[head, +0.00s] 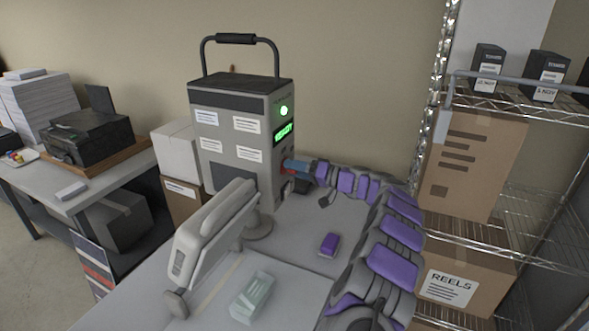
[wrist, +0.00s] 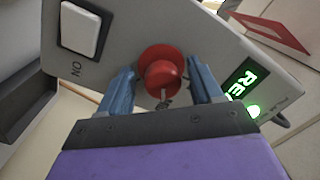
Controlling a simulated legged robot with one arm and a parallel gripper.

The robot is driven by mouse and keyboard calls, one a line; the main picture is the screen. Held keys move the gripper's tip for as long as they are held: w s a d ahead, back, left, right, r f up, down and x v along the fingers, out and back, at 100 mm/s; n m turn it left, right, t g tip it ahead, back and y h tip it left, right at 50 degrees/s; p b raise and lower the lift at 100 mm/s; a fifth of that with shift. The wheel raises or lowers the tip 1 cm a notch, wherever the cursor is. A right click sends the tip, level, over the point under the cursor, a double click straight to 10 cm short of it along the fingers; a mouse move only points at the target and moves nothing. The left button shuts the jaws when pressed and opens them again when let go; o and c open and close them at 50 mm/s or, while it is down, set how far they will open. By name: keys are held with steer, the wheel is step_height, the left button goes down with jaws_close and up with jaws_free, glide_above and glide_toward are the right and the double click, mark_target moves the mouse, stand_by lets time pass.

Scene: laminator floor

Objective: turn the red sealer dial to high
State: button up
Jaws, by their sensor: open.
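The grey sealer box (head: 233,160) stands on the table, with a lit green READY display (head: 284,132) on its front right side. Its red dial (wrist: 161,72) shows in the wrist view on the panel, between a white ON switch (wrist: 80,29) and the green display (wrist: 242,80). My gripper (wrist: 163,80) is open, with one blue finger on each side of the dial; I cannot tell whether they touch it. In the head view my gripper (head: 296,166) is at the panel's lower part and mostly hides the dial. The dial's setting cannot be read.
A pale arm-like device (head: 212,232) stands in front of the box. A wire shelf with cartons (head: 468,165) is at right, a printer (head: 88,137) at left.

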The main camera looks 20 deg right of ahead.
steer(key=shift+w+a, duration=0.1)
steer(key=shift+w, duration=0.05)
steer(key=c, duration=1.1)
